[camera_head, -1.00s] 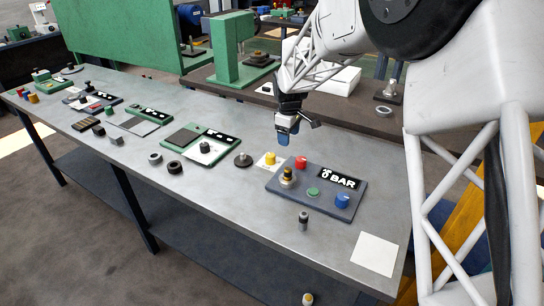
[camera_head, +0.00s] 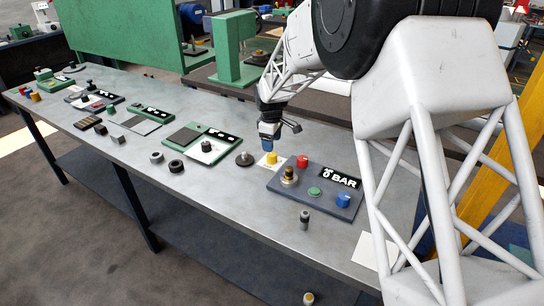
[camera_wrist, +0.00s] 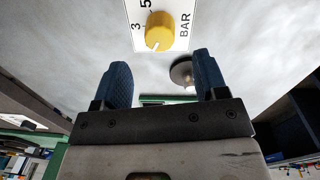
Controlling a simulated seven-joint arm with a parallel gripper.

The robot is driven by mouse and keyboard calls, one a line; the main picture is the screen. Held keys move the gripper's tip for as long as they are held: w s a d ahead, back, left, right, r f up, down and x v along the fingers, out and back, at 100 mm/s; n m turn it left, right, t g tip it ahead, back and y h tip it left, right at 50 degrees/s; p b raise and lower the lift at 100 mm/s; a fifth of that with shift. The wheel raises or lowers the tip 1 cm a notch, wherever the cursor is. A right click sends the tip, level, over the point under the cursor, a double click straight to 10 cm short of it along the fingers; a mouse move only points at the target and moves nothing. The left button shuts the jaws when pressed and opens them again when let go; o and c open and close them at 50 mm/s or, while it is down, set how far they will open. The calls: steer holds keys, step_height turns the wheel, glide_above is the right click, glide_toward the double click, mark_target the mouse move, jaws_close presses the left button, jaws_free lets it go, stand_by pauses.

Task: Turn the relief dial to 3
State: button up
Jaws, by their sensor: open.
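The relief dial is a yellow knob (camera_head: 272,158) on a small white plate on the bench, left of the blue-grey panel. In the wrist view the yellow knob (camera_wrist: 158,31) sits at the top on its white plate (camera_wrist: 136,12), with 3, 5 and BAR printed around it. A pale mark shows on the knob's lower edge; I cannot read its exact setting. My gripper (camera_head: 269,144) is just above the knob in the head view. In the wrist view my gripper (camera_wrist: 163,72) has its two blue fingers wide apart with nothing between them.
The blue-grey panel (camera_head: 318,204) carries red, blue, green and brass controls close to the dial's right. A dark disc with a metal stem (camera_head: 244,159) stands close left. A small grey cylinder (camera_head: 304,219) stands in front. Bare bench lies towards the front edge.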

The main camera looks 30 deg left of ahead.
mark_target(272, 155)
steer(key=shift+w+f, duration=0.15)
steer(key=shift+f, duration=3.35)
steer(key=c, duration=0.9)
steer(key=shift+m, duration=0.5)
steer(key=m, duration=1.1)
steer(key=shift+a, duration=0.1)
